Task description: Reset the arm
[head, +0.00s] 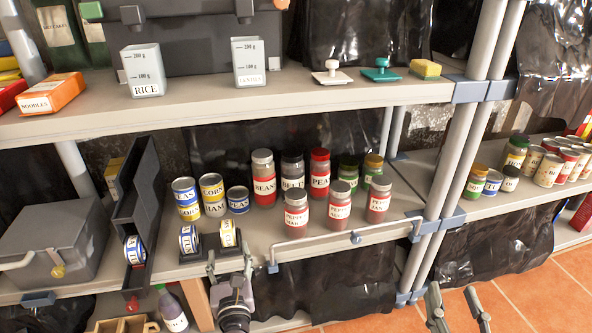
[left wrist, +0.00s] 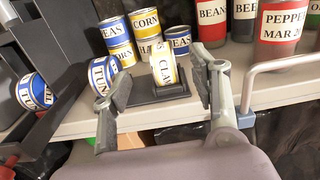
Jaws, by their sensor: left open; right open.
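My left gripper (head: 230,268) is open and empty at the front edge of the middle shelf. Its fingers also show in the left wrist view (left wrist: 161,88), spread in front of a dark tray (left wrist: 150,95). On the tray a tuna can (left wrist: 102,74) and a clam can (left wrist: 163,66) lie on their sides, apart from each other. The clam can appears between the fingertips in that view, and I cannot tell the gap to it. My right gripper (head: 456,306) is open and empty at the bottom, over the tiled floor. Both arms are mostly out of view.
A metal rail (head: 340,240) runs along the shelf edge right of my left gripper. A dark slanted chute (head: 140,205) with a can at its bottom stands to the left. Cans and jars (head: 263,178) stand behind. A shelf upright (head: 455,150) rises right of centre.

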